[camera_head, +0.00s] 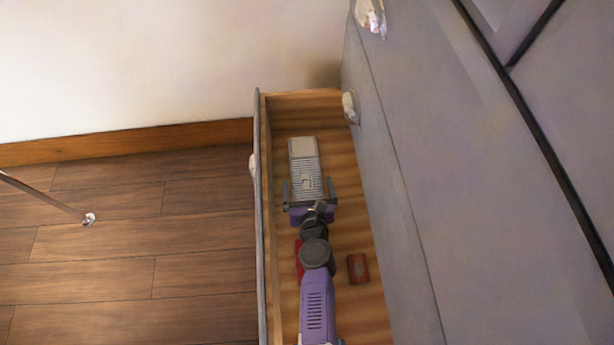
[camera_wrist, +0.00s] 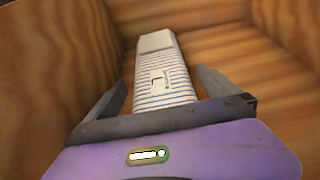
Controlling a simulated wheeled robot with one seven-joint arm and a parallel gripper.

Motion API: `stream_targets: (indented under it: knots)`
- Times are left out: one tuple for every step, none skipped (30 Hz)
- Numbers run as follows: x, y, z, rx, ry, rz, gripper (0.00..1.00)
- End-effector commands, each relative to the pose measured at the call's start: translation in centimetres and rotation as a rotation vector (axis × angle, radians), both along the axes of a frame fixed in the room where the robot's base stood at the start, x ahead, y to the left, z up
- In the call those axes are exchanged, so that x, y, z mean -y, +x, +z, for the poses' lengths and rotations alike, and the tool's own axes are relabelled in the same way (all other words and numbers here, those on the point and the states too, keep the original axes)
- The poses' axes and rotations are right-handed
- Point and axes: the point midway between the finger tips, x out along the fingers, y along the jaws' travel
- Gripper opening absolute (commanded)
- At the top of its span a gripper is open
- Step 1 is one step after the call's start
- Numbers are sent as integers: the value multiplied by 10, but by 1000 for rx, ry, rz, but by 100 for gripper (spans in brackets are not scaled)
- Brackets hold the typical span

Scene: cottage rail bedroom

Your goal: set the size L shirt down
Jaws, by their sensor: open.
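The size L shirt (camera_head: 304,160) is a folded, pale bundle with blue stripes and a letter mark. It lies in the open wooden drawer (camera_head: 300,97), toward the far end. In the wrist view the shirt (camera_wrist: 162,68) lies between my fingers, with a gap on each side, and its L shows. My gripper (camera_head: 309,187) is open around the near part of the shirt, and its fingers also show in the wrist view (camera_wrist: 165,95). The shirt's near end is hidden behind my gripper.
A small red-brown block (camera_head: 358,268) lies in the drawer to the right of my arm. A red item (camera_head: 298,258) is partly hidden left of my arm. The grey cabinet front (camera_head: 470,200) rises close on the right. The wooden floor (camera_head: 130,240) at left is mostly clear.

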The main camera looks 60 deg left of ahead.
Motion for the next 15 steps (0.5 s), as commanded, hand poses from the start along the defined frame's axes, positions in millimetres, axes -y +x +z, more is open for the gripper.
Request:
stream_targets:
  knots:
    - [10, -5, 10, -1, -2, -1, 100]
    - [16, -8, 13, -1, -2, -1, 100]
    - [23, -11, 17, -1, -1, -1, 100]
    - [29, -14, 19, -1, -2, -1, 100]
    - [33, -17, 22, -1, -1, -1, 100]
    - [40, -20, 23, -1, -2, -1, 100]
    - [45, -23, 26, -1, -1, -1, 100]
    - [49, -25, 27, -1, -1, -1, 100]
    - [55, -28, 30, 0, 0, -2, 100]
    - [59, -30, 31, -1, -1, -2, 100]
    - [62, -31, 32, 0, 0, -2, 100]
    - [66, -33, 33, 0, 0, -2, 100]
    - [69, -35, 34, -1, -1, -1, 100]
    - [71, -36, 36, 0, 0, -1, 100]
    - [73, -37, 37, 1, 1, -1, 100]
